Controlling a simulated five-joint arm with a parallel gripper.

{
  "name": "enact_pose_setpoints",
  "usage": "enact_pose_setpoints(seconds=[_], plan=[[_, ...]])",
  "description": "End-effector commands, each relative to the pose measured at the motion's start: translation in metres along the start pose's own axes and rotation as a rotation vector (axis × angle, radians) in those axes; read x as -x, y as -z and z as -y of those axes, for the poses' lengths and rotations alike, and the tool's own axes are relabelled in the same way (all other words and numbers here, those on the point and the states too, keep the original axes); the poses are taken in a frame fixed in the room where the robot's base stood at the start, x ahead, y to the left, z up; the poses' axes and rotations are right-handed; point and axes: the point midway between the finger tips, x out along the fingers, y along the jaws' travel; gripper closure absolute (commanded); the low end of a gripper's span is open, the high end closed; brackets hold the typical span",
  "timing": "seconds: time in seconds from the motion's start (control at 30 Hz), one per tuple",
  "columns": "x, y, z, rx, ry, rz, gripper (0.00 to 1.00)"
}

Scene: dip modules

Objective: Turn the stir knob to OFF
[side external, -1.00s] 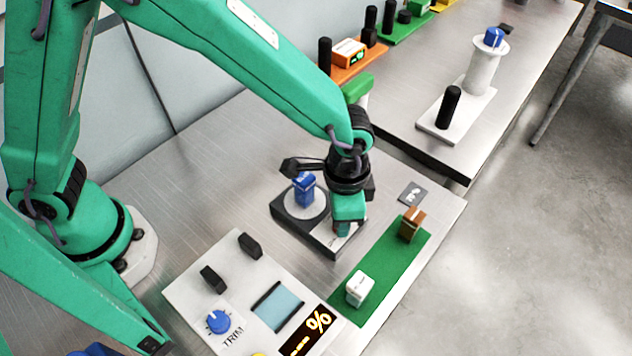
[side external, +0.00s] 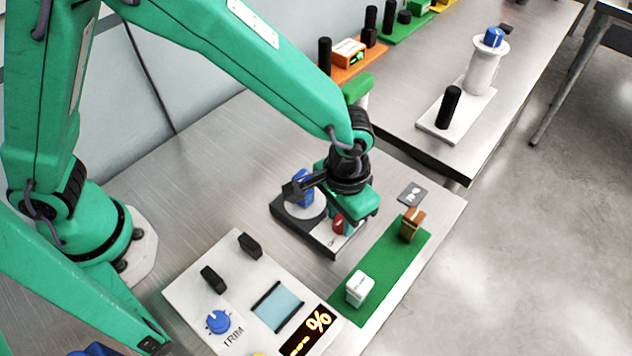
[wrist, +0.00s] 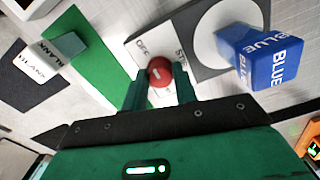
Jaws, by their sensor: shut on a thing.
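The red stir knob (wrist: 160,71) sits on a white panel of the dark stirrer (side external: 299,231), between an OFF label at upper left and a STIR label at right in the wrist view. A small pale mark shows on the knob; which label it points to is hard to tell. My gripper (wrist: 161,86) is shut on the knob, one green finger on each side. In the side view the knob (side external: 338,224) shows just below my gripper (side external: 344,213). A blue block (wrist: 257,55) lettered BLUE stands on the stirrer's round white plate.
A green mat (side external: 378,278) beside the stirrer holds a white block (side external: 359,289) and a brown block (side external: 412,224). A white control panel (side external: 190,295) with a blue trim knob (side external: 218,321) lies in front. Bare metal table is left of the stirrer.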

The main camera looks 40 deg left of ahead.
Motion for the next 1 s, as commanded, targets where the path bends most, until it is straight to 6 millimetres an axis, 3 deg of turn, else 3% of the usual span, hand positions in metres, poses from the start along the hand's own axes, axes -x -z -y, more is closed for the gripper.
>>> enact_pose_setpoints(seconds=[0.23, 0.27, 0.33, 0.37, 0.77, 1.0], plan=[[0.001, 0.000, 0.000, 0.001, 0.000, -0.001, 0.95], [0.001, 0.000, 0.000, 0.001, -0.001, -0.001, 0.66], [0.001, 0.000, 0.000, 0.001, 0.000, -0.001, 0.52], [0.001, 0.000, 0.000, 0.001, 0.000, -0.001, 0.50], [0.004, 0.000, 0.000, -0.001, -0.001, -0.001, 0.50], [0.025, 0.001, 0.000, -0.001, -0.002, -0.003, 0.50]])
